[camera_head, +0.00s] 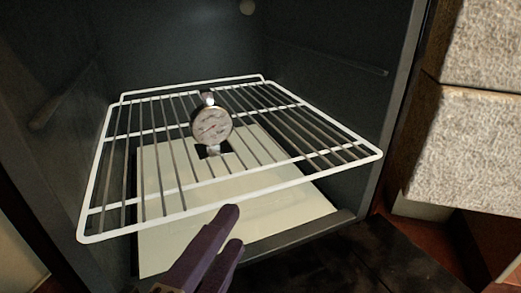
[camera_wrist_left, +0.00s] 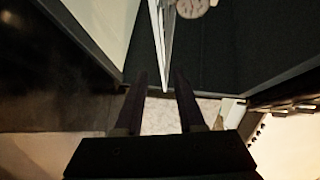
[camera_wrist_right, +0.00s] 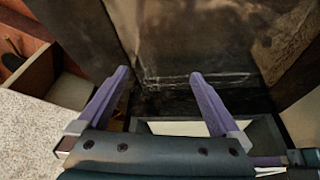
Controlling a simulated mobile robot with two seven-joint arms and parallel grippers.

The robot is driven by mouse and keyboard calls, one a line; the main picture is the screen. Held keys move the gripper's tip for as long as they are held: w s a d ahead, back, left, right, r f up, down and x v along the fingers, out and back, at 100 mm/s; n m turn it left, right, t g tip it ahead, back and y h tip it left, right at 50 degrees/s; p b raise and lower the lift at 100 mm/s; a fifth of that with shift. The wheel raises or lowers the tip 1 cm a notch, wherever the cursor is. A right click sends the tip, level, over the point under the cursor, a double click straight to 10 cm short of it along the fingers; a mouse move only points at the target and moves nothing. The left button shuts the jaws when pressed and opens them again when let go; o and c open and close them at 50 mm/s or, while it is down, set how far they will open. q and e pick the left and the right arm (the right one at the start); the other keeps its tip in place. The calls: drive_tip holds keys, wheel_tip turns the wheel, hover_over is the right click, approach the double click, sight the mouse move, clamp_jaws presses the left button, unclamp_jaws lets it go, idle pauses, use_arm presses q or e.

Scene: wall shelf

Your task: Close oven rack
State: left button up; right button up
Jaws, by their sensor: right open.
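The white wire oven rack (camera_head: 335,151) lies flat inside the dark oven (camera_head: 320,50), its front rail near the oven's front edge and its left front corner reaching outward. A round thermometer (camera_head: 211,125) sits upright at the rack's middle. My left gripper (camera_head: 235,226) has purple fingers, just in front of and below the front rail. In the left wrist view the fingers are apart, and the rack (camera_wrist_left: 163,45) shows edge-on between and beyond the tips; contact cannot be told. My right gripper (camera_wrist_right: 160,73) is open and empty, facing a dark, glossy surface.
A pale panel (camera_head: 165,240) lies on the oven floor below the rack. Light stone-textured blocks (camera_head: 470,145) stand to the right of the oven. A dark surface (camera_head: 350,262) lies in front of the opening.

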sight(258, 194)
drive_tip(key=shift+s+d+f, duration=0.2)
drive_tip(key=shift+s+f, duration=0.2)
drive_tip(key=shift+s, duration=0.4)
drive_tip(key=shift+w+f+b, duration=0.2)
drive_tip(key=shift+f+b, duration=0.45)
drive_tip(key=shift+b, duration=0.2)
use_arm(q)
drive_tip(key=x, duration=0.9)
drive_tip(key=shift+d, duration=0.25)
use_arm(e)
drive_tip(key=shift+f, duration=0.1)
use_arm(q)
drive_tip(key=shift+c, duration=0.3)
clamp_jaws()
use_arm(e)
drive_tip(key=shift+w, duration=0.1)
